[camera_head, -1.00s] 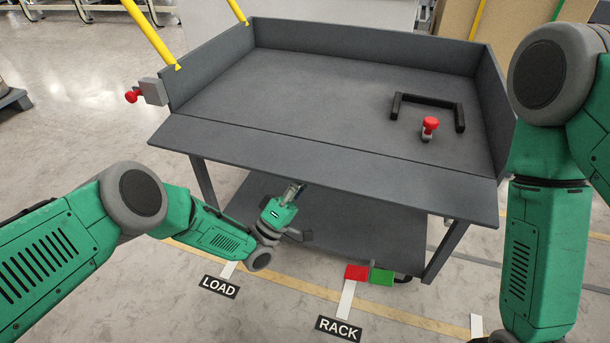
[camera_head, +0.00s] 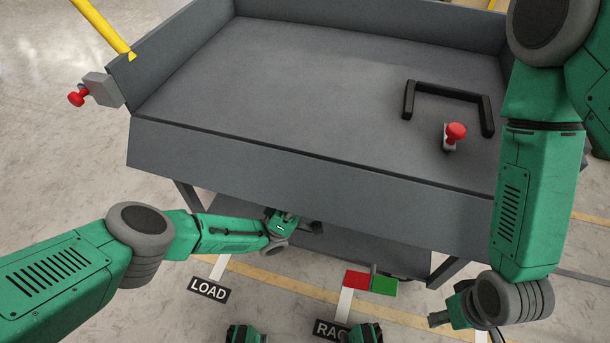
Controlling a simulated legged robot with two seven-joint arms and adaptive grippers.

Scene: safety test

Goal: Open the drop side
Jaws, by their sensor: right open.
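The grey drop side (camera_head: 300,180) is the front panel of the cart. It is folded down from the front edge of the bed (camera_head: 300,90) and slopes steeply downward. My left gripper (camera_head: 285,218) is just below the panel's lower edge; its fingertips are partly hidden and I cannot tell whether they touch it. My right gripper (camera_head: 452,310) is open and empty, low at the right, apart from the panel. A red knob (camera_head: 77,97) on a grey latch block (camera_head: 103,89) is at the left front corner. Another red knob (camera_head: 455,132) stands on the bed at the right.
A black U-shaped handle (camera_head: 448,91) lies on the bed. A yellow bar (camera_head: 102,27) rises at the left corner. A lower shelf (camera_head: 350,247) is under the bed. Red (camera_head: 356,280) and green (camera_head: 384,286) blocks are by the floor labels. The floor at left is clear.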

